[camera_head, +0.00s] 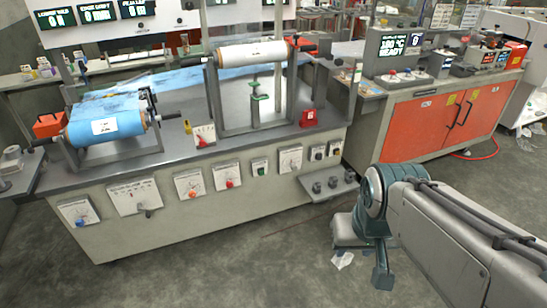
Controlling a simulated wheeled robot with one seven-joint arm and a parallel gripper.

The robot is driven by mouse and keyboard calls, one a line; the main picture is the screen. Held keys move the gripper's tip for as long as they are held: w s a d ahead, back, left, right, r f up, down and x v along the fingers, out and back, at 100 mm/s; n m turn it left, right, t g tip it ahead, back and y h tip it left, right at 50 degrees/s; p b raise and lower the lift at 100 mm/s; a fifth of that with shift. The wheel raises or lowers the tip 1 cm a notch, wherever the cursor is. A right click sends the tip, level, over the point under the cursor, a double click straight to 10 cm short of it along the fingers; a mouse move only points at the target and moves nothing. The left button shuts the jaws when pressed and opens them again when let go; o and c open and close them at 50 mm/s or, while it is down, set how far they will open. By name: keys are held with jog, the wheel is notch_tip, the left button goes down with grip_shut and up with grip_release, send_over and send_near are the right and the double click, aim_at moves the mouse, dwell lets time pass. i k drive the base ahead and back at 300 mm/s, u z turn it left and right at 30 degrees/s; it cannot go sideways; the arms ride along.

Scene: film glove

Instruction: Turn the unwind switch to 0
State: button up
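Several white control plates line the front of the grey machine bench. They include a blue-knob plate (78,213), a wide plate with a small lever (136,197), an orange-knob plate (190,184), a red-knob plate (227,176), a green-switch plate (260,168), a round dial plate (291,160) and a dark switch plate (318,153). Their labels are too small to read, so I cannot tell which is the unwind switch or its setting. My arm enters from the lower right to a teal joint right of the bench. My gripper's fingers do not show.
A blue film roll (105,126) and a white roll (252,54) sit in frames on the bench top (200,157). A low shelf (327,186) juts out at the bench's right end. An orange-doored cabinet (442,123) stands at right. The floor before the bench is clear.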

aim_at(230, 183)
jog(key=z, duration=0.35)
jog(key=i, duration=1.4)
jog(key=u, duration=0.95)
jog(key=i, duration=0.3)
jog(key=u, duration=0.2)
